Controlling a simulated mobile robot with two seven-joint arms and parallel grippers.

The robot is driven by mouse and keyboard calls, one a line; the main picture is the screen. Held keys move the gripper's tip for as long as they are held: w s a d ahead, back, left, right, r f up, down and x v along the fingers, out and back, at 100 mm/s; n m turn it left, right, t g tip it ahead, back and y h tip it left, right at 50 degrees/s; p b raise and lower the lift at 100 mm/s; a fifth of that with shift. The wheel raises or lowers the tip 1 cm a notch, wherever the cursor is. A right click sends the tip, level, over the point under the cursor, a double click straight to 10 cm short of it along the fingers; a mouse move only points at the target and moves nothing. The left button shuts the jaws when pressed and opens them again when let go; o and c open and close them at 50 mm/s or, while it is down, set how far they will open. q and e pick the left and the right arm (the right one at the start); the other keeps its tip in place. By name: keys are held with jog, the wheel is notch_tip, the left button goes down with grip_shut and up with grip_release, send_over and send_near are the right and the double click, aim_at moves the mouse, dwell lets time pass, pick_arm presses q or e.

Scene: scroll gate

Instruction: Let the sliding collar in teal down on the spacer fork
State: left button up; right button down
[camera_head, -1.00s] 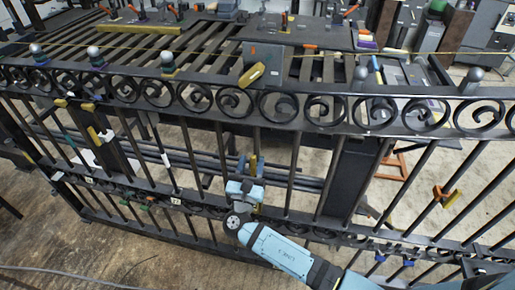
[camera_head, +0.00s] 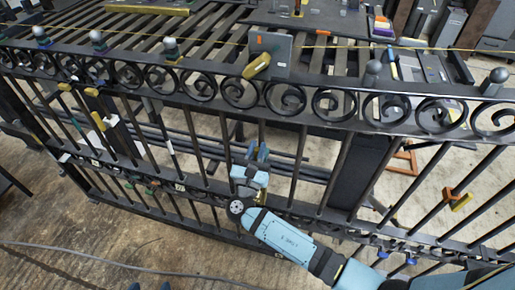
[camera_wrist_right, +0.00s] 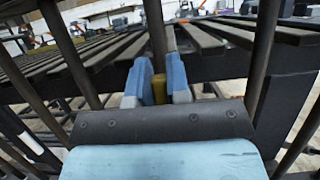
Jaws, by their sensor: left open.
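My right gripper (camera_head: 257,152) is at an upright bar near the middle of the gate in the head view. In the right wrist view its two blue fingers (camera_wrist_right: 160,80) stand on either side of that bar, with a small yellow block (camera_wrist_right: 158,88) showing between them. I cannot tell whether they press on it. I cannot single out the teal sliding collar; small green pieces (camera_head: 150,190) sit low on bars to the left. I cannot identify the spacer fork. At the bottom edge of the head view, two blue tips of my left gripper (camera_head: 150,287) show apart and empty.
The dark scroll gate (camera_head: 285,98) spans the view, with close upright bars. A yellow-and-white piece (camera_head: 104,122) and an orange-and-yellow piece (camera_head: 457,199) sit on other bars. A yellow tag (camera_head: 257,66) hangs at the top rail. A cable (camera_head: 120,262) lies on open floor.

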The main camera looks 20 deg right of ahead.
pick_arm(q)
jog(key=shift+r, duration=0.15)
pick_arm(e)
jog(key=shift+r, duration=0.1)
jog(key=shift+w+a+n+y+p, duration=0.2)
jog(key=shift+n+y+p, duration=0.2)
jog(key=shift+n+p, duration=0.3)
pick_arm(q)
notch_tip(320, 180, up, 13)
jog(key=p, duration=1.4)
jog(key=shift+s+a+f+m, duration=0.2)
jog(key=shift+s+a+m, duration=0.15)
jog(key=shift+s, duration=0.1)
pick_arm(e)
jog(key=w+a+f+n+y, duration=0.1)
jog(key=n+y, duration=0.3)
jog(key=n, duration=0.5)
jog(key=w+a+f+n+y, duration=0.2)
jog(key=a+f+n+y, duration=0.1)
jog(key=n, duration=0.7)
jog(key=shift+w+a+f+y, duration=0.25)
jog(key=shift+a+f+y, duration=0.25)
jog(key=shift+f, duration=0.35)
pick_arm(q)
jog(key=shift+f, duration=0.15)
